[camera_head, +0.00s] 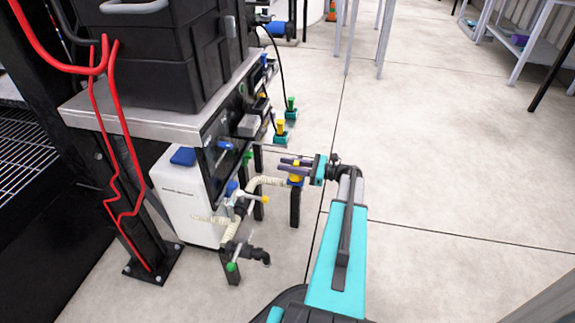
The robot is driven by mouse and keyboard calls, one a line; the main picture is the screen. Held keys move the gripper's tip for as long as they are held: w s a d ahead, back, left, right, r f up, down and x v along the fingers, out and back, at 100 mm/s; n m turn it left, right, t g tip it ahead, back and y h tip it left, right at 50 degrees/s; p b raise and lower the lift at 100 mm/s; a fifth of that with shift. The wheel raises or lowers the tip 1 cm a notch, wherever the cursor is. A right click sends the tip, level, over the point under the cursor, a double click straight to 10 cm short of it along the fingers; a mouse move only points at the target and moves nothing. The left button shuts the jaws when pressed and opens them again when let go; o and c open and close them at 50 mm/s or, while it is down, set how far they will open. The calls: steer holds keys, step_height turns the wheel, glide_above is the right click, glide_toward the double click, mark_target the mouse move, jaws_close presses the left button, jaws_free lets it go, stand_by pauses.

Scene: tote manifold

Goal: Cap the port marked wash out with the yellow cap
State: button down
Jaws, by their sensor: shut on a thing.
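My gripper (287,164) reaches left from the end of my teal arm, beside the tote stand. It is shut on a small yellow and blue piece, which appears to be the yellow cap (297,170). The fingers hide part of it. It is right above a black post (295,208), and I cannot tell whether they touch. The manifold has cream ribbed hoses (267,182), a blue-handled fitting (232,188) and a dark elbow pipe end (263,257). No wash out marking is readable, so I cannot tell which port it is.
A black tote (150,50) stands on the grey bench (150,122), with a white container (185,200) below. Yellow-topped (281,132) and green-topped (291,110) teal pieces are beyond my gripper. Red hoses (112,125) hang at left.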

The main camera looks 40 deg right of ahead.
steer(key=c, duration=1.4)
jaws_free()
steer(key=p+v, duration=0.4)
steer(key=v, duration=0.9)
steer(key=shift+s+d, duration=0.2)
steer(key=shift+s, duration=0.15)
